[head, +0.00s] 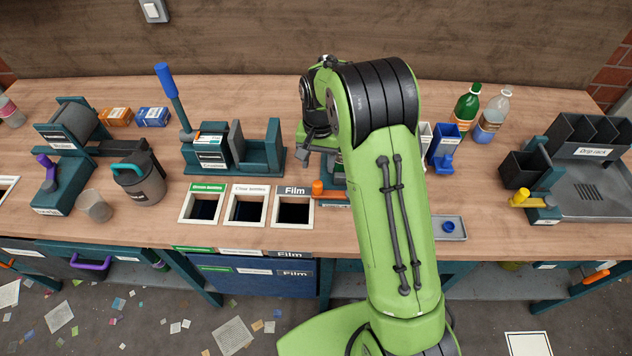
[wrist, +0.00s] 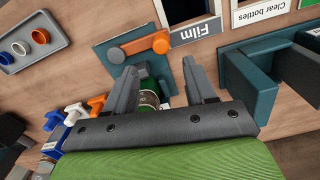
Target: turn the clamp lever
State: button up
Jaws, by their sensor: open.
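An orange lever (head: 330,194), which looks like the clamp lever, sits on a teal base just right of the Film opening. My arm hides part of this base in the head view. In the wrist view the orange lever (wrist: 140,47) lies flat, with a round knob at its right end and a grey pivot at its left. My gripper (wrist: 157,68) is open, its fingers apart and pointing toward the lever's side, not visibly touching it. A green item with a pale band (wrist: 148,97) shows between the fingers, partly hidden; I cannot tell if it touches them.
The Film opening (head: 293,210) is left of the lever. A teal press with a blue handle (head: 172,85) stands farther left. A grey tray of rings (head: 448,228) lies to the right.

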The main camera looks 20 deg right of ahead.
aim_at(317, 183)
notch_tip(317, 183, down, 10)
jog(key=shift+w+a+f+b, duration=0.15)
jog(key=shift+f+b, duration=0.1)
jog(key=shift+b, duration=0.3)
grip_shut()
